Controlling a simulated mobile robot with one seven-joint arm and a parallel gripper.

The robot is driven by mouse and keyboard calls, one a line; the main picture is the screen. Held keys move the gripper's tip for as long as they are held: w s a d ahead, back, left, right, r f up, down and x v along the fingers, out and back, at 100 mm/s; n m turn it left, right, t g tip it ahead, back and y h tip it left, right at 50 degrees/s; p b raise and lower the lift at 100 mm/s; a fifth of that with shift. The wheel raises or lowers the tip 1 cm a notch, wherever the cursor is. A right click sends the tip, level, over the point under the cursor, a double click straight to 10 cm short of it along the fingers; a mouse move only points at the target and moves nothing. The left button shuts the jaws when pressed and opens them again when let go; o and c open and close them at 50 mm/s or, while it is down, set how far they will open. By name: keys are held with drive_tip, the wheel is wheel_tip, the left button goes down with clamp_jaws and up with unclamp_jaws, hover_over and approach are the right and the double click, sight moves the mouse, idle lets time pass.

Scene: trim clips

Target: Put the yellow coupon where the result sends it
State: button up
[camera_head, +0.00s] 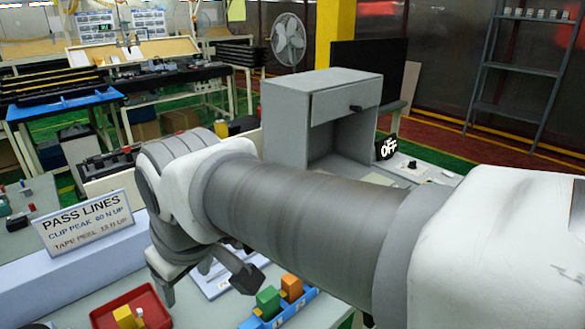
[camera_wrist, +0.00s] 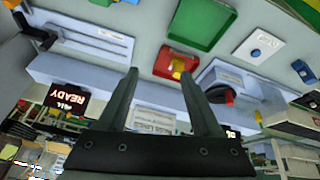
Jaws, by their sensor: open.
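The yellow coupon (camera_head: 125,317) appears to be the yellow block in the red tray (camera_head: 100,318) at the lower left of the head view. In the wrist view a yellow piece (camera_wrist: 178,66) lies in the red tray (camera_wrist: 165,53), just beyond the fingertips. My gripper (camera_wrist: 158,74) is open and empty, its two fingers apart. The pass-lines sign (camera_head: 87,222) reads clip peak 60 N up, tape peel 15 N up. A dark display (camera_wrist: 68,101) in the wrist view reads READY. No force result is legible.
A blue tray (camera_head: 262,322) holds a green block (camera_head: 268,302) and an orange block (camera_head: 291,287). A green tray (camera_wrist: 195,22) lies beside the red one. A grey cabinet (camera_head: 290,110) and an OFF display (camera_head: 387,148) stand behind. My arm hides much of the bench.

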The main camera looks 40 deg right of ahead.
drive_tip(key=shift+s+d+f+m+t, duration=0.15)
drive_tip(key=shift+s+m, duration=0.3)
drive_tip(key=shift+s, duration=0.15)
drive_tip(key=shift+s+d+f+m+t, duration=0.1)
drive_tip(key=shift+s+m, duration=0.4)
drive_tip(key=shift+s, duration=0.05)
drive_tip(key=shift+s+d+f+m+t, duration=0.15)
drive_tip(key=shift+s+m, duration=0.3)
drive_tip(key=shift+s, duration=0.15)
